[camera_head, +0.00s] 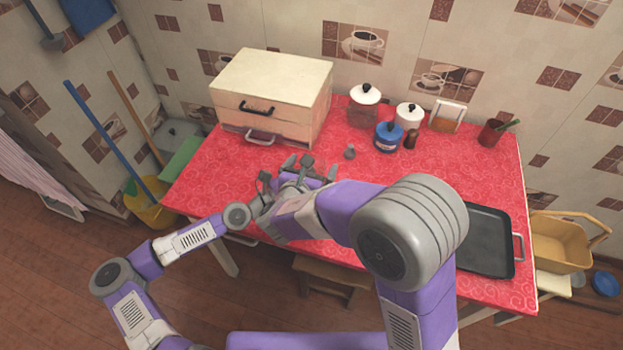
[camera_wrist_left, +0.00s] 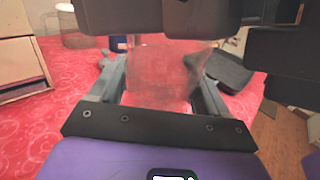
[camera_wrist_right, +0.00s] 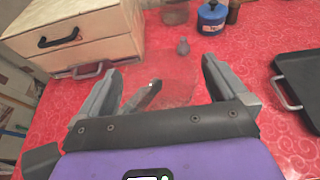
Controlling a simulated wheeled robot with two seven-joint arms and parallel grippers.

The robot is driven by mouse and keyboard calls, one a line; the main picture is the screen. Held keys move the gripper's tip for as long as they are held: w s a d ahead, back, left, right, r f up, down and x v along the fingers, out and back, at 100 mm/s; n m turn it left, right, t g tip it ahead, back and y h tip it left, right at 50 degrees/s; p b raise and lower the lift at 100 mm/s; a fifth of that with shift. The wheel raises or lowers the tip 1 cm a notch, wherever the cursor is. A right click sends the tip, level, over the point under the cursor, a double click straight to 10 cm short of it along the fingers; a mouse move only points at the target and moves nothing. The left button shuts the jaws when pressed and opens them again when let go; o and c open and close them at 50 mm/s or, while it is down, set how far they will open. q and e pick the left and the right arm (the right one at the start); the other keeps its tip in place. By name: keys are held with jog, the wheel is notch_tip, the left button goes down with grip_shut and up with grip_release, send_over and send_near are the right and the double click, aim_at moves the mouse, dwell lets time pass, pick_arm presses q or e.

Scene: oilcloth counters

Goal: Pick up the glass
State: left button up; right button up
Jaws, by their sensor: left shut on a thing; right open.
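The glass (camera_wrist_left: 165,75) is clear and stands out faintly between the two fingers of my left gripper (camera_wrist_left: 160,88) in the left wrist view. That gripper is shut on it. In the right wrist view the glass (camera_wrist_right: 176,76) is a faint see-through shape beyond my right gripper (camera_wrist_right: 162,78), which is open with its fingers wide apart. A grey finger, apparently of my left gripper, shows between them. In the head view both grippers are close together over the front left of the red counter (camera_head: 480,183), and the glass is hard to make out there.
A cream drawer box (camera_head: 270,82) stands at the back left. A small grey weight-like object (camera_head: 349,152) stands behind the grippers. A blue jar (camera_head: 388,137) and white-lidded jars (camera_head: 365,94) are further back. A dark tray (camera_head: 486,242) lies at the right.

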jog(key=shift+c, duration=0.3)
jog(key=c, duration=1.4)
jog(key=shift+r, duration=0.15)
notch_tip(320, 180, up, 10)
jog(key=shift+f, duration=0.1)
pick_arm(q)
jog(key=o, duration=1.2)
jog(key=shift+c, duration=0.2)
